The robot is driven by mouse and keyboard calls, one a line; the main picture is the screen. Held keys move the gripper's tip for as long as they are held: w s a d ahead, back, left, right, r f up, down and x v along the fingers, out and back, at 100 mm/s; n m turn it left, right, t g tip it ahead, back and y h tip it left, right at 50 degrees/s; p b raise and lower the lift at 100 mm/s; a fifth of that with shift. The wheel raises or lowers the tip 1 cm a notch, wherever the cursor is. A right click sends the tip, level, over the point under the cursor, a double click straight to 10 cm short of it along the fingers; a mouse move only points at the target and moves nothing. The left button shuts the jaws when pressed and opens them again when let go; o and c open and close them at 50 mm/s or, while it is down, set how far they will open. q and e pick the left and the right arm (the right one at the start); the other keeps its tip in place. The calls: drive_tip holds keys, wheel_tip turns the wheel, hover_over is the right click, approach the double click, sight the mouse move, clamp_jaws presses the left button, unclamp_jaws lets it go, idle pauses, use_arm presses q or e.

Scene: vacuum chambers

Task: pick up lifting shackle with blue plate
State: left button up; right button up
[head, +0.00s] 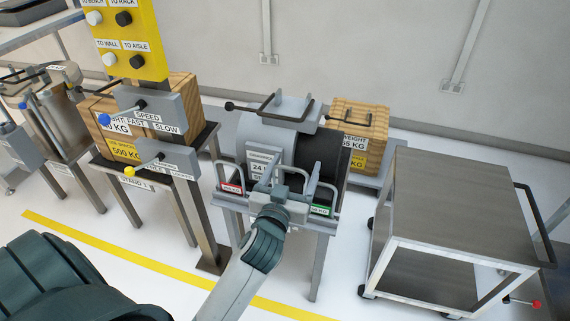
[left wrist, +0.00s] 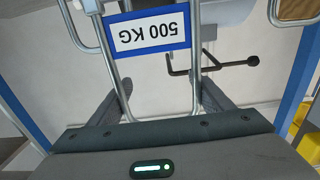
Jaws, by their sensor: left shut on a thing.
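The lifting shackle with the blue plate shows in the left wrist view as a bent grey tube. Its blue-edged plate (left wrist: 151,32) reads "500 KG" upside down. My left gripper (left wrist: 160,103) is shut on this shackle, with its legs between the fingers. In the head view my left gripper (head: 270,212) is at the front of the grey stand, between a shackle with a red plate (head: 231,188) and one with a green plate (head: 320,210). There the blue plate is hidden. I cannot tell whether the held shackle touches the stand. My right gripper is not in view.
A grey and black drum (head: 321,155) lies behind the shackles. A yellow control panel (head: 125,40) and levers stand at left near wooden weight crates (head: 95,108). A metal cart (head: 455,200) stands at right. A wooden weight box (head: 360,120) is behind.

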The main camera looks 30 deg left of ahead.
sight(300, 170)
use_arm(q)
drive_tip(key=shift+s+d+r, duration=0.35)
drive_tip(key=shift+d+r, duration=0.05)
drive_tip(key=shift+d, duration=0.15)
drive_tip(key=shift+s+d+r, duration=0.3)
drive_tip(key=shift+d+r, duration=0.1)
drive_tip(key=shift+d, duration=0.15)
drive_tip(key=s+d+r+m+h, duration=0.1)
drive_tip(key=d+r+m+h, duration=0.1)
drive_tip(key=d+h, duration=0.2)
drive_tip(key=shift+d+r+m+t, duration=0.3)
drive_tip(key=shift+d+r+m, duration=0.1)
drive_tip(key=shift+d, duration=0.55)
drive_tip(key=shift+s, duration=0.1)
